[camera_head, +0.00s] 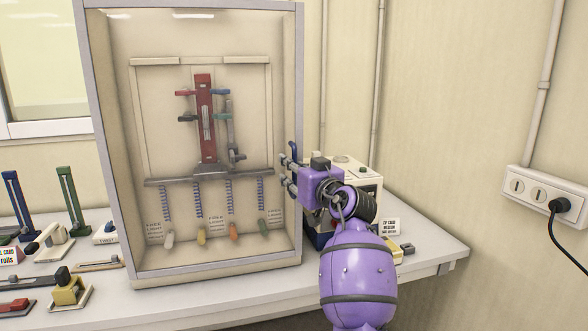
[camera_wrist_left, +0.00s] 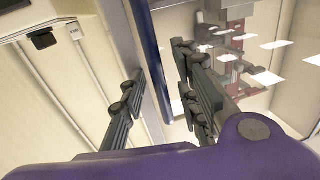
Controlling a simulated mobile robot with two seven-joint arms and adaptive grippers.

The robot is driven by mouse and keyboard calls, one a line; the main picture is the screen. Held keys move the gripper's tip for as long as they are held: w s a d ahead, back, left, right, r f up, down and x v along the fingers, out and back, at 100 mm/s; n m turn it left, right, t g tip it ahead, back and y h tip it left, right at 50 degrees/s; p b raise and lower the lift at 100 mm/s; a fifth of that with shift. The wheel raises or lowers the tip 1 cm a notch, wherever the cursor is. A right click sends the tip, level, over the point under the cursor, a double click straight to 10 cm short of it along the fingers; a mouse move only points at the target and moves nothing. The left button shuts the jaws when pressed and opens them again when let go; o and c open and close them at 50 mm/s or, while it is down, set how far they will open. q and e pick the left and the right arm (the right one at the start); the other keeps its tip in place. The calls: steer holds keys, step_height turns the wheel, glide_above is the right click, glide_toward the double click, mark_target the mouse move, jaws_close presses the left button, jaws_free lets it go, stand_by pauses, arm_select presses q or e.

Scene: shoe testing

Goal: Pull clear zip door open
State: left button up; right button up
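The clear door (camera_head: 205,130) is the transparent front of a grey-framed cabinet (camera_head: 299,60) and looks shut. A dark blue bar handle (camera_head: 294,152) stands at the door's right edge, partly hidden by my gripper. My left gripper (camera_head: 286,171), on the purple arm, is at this right edge. In the left wrist view, its two dark fingers (camera_wrist_left: 158,65) are apart, one on each side of the blue bar (camera_wrist_left: 147,55). The fingers look open, and I cannot tell whether either touches the bar. My right gripper is not in view.
Inside the cabinet stands a red test rig (camera_head: 205,115) with several hanging springs. A cream device (camera_head: 357,172) stands behind my arm, near a small sign (camera_head: 390,227). Several small tools lie left of the cabinet on the white table (camera_head: 436,250). A wall socket (camera_head: 538,193) is at right.

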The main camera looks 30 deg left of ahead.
arm_select(q)
jaws_close()
steer(key=shift+d+f, duration=0.1)
stand_by(0.4)
